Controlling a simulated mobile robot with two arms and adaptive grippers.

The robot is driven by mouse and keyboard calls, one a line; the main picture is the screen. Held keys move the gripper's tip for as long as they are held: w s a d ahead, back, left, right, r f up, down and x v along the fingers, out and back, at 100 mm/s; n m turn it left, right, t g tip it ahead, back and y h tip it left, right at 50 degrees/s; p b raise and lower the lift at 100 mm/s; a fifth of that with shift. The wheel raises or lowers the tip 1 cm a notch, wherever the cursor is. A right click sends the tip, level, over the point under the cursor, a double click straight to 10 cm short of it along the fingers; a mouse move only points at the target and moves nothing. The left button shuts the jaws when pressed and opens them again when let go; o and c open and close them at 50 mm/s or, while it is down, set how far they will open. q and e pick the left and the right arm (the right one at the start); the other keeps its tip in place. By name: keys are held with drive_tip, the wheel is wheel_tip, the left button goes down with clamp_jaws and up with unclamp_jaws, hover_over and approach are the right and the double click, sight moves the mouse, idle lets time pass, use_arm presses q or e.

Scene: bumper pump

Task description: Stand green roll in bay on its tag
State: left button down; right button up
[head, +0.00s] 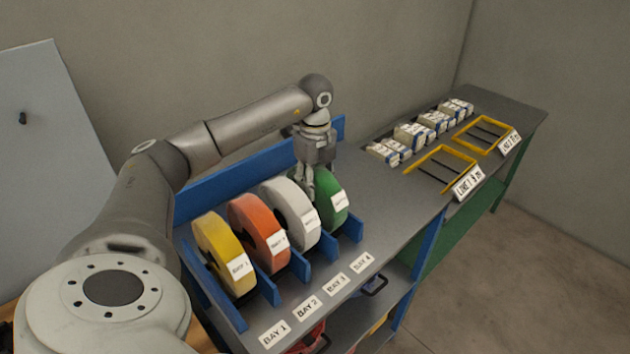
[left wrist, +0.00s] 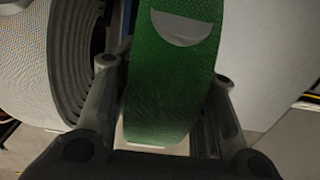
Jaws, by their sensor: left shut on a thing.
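The green roll (head: 332,200) stands upright in the rightmost slot of the blue rack, with a white tag on its front. My left gripper (head: 307,190) is at its upper left side, coming from above. In the left wrist view the green roll (left wrist: 172,75) lies between the two fingers of my left gripper (left wrist: 160,115), which are shut on it. The tag's writing on the green roll is too small to read. Bay labels on the shelf front read BAY 1, BAY 2, BAY 3 and BAY 4 (head: 362,262). My right gripper is not in view.
A white roll (head: 291,213), an orange roll (head: 258,233) and a yellow roll (head: 224,255) stand in the slots to the left, close together between blue dividers. The white roll is right beside the gripper. Yellow frames (head: 440,168) and small boxes lie on the bench at right.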

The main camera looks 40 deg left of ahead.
use_arm(q)
drive_tip(key=shift+r, duration=0.1)
drive_tip(key=c, duration=1.3)
unclamp_jaws()
drive_tip(key=o, duration=0.4)
drive_tip(key=shift+d, duration=0.1)
